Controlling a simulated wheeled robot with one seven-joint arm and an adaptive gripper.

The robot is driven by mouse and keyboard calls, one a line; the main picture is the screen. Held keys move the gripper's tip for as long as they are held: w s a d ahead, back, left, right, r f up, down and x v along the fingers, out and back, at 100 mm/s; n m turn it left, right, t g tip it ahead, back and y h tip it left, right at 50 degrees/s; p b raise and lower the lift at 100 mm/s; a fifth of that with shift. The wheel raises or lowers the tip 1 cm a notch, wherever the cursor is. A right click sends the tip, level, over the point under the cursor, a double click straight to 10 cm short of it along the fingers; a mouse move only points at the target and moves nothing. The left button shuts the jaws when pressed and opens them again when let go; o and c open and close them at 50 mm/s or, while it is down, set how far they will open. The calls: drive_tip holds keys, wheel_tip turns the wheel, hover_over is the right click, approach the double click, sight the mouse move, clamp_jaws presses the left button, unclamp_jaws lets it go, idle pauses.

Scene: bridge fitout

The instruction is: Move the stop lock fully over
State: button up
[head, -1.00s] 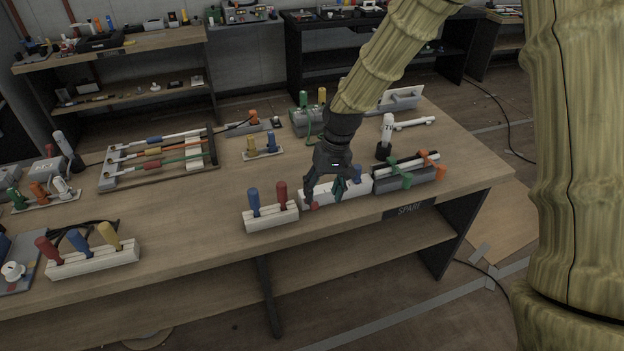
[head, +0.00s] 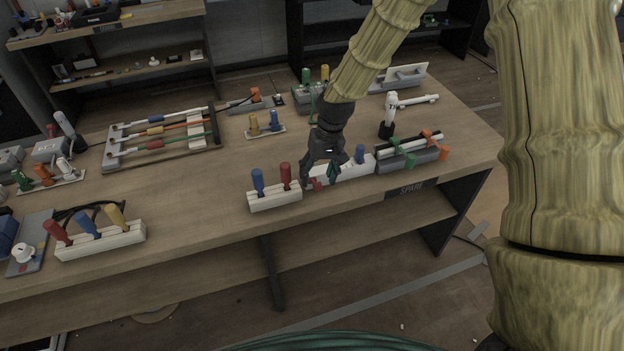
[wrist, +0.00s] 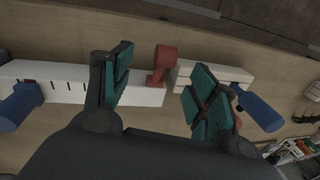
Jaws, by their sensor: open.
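A white slotted block (head: 348,171) lies near the table's front edge. It carries a red handle (head: 317,183) at its left end and a blue handle (head: 360,153) towards its right. In the wrist view the red handle (wrist: 164,62) stands at the end of the white block (wrist: 75,84), with the blue handle (wrist: 19,106) at the far left. I take the red handle to be the stop lock, but no label shows this. My gripper (head: 324,172) is open. In the wrist view its teal-padded fingers (wrist: 159,82) stand on either side of the red handle, with gaps visible.
A second white block (head: 275,197) with blue and red levers sits close to the left; its blue lever (wrist: 260,110) is beside my right finger in the wrist view. A grey unit (head: 410,157) with green and orange clamps adjoins on the right.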

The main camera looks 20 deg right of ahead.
drive_tip(key=shift+a+f, duration=0.15)
drive_tip(key=shift+f, duration=0.55)
drive_tip(key=shift+a+f, duration=0.1)
drive_tip(key=shift+f, duration=0.6)
